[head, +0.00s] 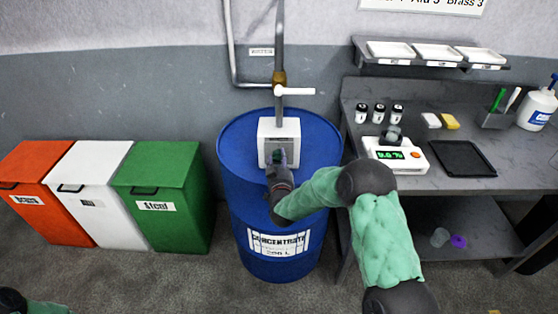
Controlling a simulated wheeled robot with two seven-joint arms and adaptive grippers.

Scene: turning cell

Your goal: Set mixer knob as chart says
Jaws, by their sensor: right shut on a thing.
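The mixer is a white box (291,133) on top of the blue concentrate drum (233,150), under a pipe with a white lever. Its knob (278,155) is on the front face and mostly hidden by my right gripper (278,163), which is shut on it. I cannot read the knob's setting. The chart (440,3) is on the wall at the top right, cut off by the picture edge; "Alu 5" and "Brass 3" seem readable. My left gripper is out of view; only a piece of that arm shows at the bottom left.
Orange, white and green bins (167,175) stand left of the drum. At right, a grey workbench (440,120) holds a scale (396,155), small jars, a black tray (462,158) and a white bottle (538,108). A shelf with white trays hangs above.

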